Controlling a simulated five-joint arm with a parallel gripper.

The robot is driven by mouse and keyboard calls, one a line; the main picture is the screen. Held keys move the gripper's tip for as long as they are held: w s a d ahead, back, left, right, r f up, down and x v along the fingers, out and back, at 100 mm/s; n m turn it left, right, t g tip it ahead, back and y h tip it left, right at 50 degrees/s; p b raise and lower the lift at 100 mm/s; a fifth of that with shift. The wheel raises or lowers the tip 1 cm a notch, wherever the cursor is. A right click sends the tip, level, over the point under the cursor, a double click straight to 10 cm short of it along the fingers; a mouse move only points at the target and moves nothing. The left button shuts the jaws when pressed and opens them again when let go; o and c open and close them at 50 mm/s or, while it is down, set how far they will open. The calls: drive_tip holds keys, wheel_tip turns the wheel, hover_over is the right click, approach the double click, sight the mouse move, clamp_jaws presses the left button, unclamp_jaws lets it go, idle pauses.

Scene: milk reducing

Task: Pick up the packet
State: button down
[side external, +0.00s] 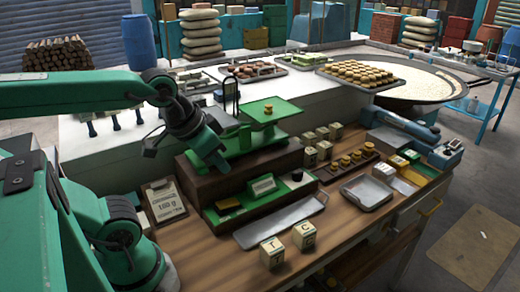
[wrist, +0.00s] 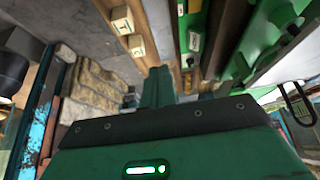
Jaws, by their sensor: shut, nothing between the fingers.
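My gripper (side external: 218,164) is shut and empty above the left part of the brown wooden stepped stand, in front of the green scale (side external: 240,143). In the wrist view its closed green fingers (wrist: 158,88) point away from the camera. Small packet-like blocks in white, yellow and green (side external: 397,168) stand in a row at the right of the bench. A small green and white block (side external: 263,185) lies on the stand's lower step, right of my gripper. I cannot tell which one is the packet. Nothing touches the fingers.
Two lettered cubes (side external: 287,243) stand at the bench's front, near an empty long metal tray (side external: 280,222). A smaller metal tray (side external: 366,192) lies to the right. A clipboard marked 150 g or similar (side external: 163,200) leans left of the stand. More lettered cubes (side external: 322,140) stand behind.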

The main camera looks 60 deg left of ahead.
idle(0.4)
drive_tip(key=c, duration=0.7)
unclamp_jaws()
drive_tip(key=shift+c, duration=0.2)
drive_tip(key=g, duration=0.5)
hover_over(305, 228)
drive_tip(key=shift+m, duration=0.3)
drive_tip(key=f, duration=1.4)
drive_tip(key=shift+s+a+f, duration=0.25)
drive_tip(key=shift+a+f, duration=0.05)
drive_tip(key=shift+f, duration=0.05)
drive_tip(key=shift+w+d+f+g, duration=0.25)
drive_tip(key=shift+f+g, duration=0.05)
drive_tip(key=shift+f, duration=0.35)
drive_tip(key=shift+f, duration=0.1)
drive_tip(key=shift+f, duration=1.2)
